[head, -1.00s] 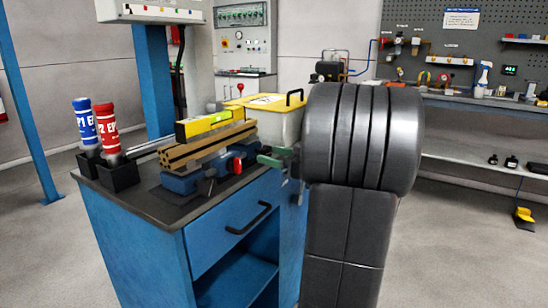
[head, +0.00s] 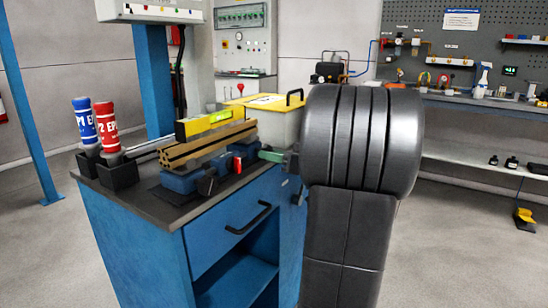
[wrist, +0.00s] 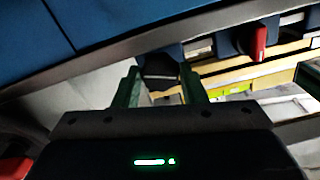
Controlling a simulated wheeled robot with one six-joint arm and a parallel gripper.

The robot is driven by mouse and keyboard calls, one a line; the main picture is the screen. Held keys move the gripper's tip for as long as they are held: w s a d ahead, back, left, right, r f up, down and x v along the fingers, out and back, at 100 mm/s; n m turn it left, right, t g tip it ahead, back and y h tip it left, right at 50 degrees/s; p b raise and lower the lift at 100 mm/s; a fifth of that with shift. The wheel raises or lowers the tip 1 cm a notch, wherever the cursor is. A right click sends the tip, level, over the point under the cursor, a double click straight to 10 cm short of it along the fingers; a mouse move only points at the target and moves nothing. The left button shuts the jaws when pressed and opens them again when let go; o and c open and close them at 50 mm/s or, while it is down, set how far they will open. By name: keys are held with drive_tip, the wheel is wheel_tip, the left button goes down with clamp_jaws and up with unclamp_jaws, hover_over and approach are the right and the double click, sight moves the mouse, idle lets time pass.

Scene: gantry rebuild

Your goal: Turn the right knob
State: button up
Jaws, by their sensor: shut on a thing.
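A wooden beam (head: 208,146) and a yellow level (head: 208,123) lie on the fixture. Blue and red bottles (head: 105,125) stand in black holders at left. A yellow-lidded bin (head: 275,118) is behind. The blue cabinet (head: 140,250) is below.

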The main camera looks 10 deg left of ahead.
drive_tip(key=shift+m, duration=1.1)
drive_tip(key=o, duration=1)
drive_tip(key=p+v, duration=0.1)
drive_tip(key=v, duration=1.2)
drive_tip(key=shift+s+d+p, duration=0.1)
drive_tip(key=shift+d+p, duration=0.25)
drive_tip(key=shift+d, duration=0.05)
